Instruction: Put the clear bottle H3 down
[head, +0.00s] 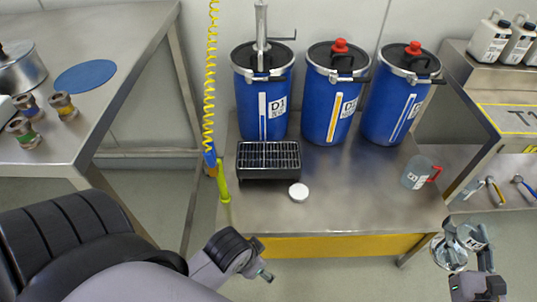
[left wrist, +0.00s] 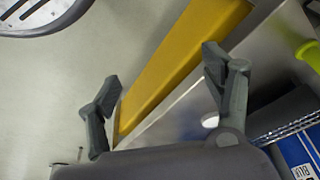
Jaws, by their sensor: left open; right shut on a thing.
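My right gripper (head: 468,256) is at the lower right of the head view, off the right front corner of the steel bench. It is shut on a clear bottle (head: 474,236), which is partly hidden by the fingers; its label cannot be read. The bottle is in the air beside the bench. My left gripper (left wrist: 162,72) is open and empty in the left wrist view, near the bench's yellow front edge. In the head view its arm ends just in front of the bench.
The steel bench (head: 345,205) bears several blue drums, such as one at the middle (head: 330,105), a black grated tray (head: 268,160), a white round lid (head: 298,192) and a clear jug with a red handle (head: 414,174). Its front middle is clear. A yellow coiled hose (head: 210,75) hangs left.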

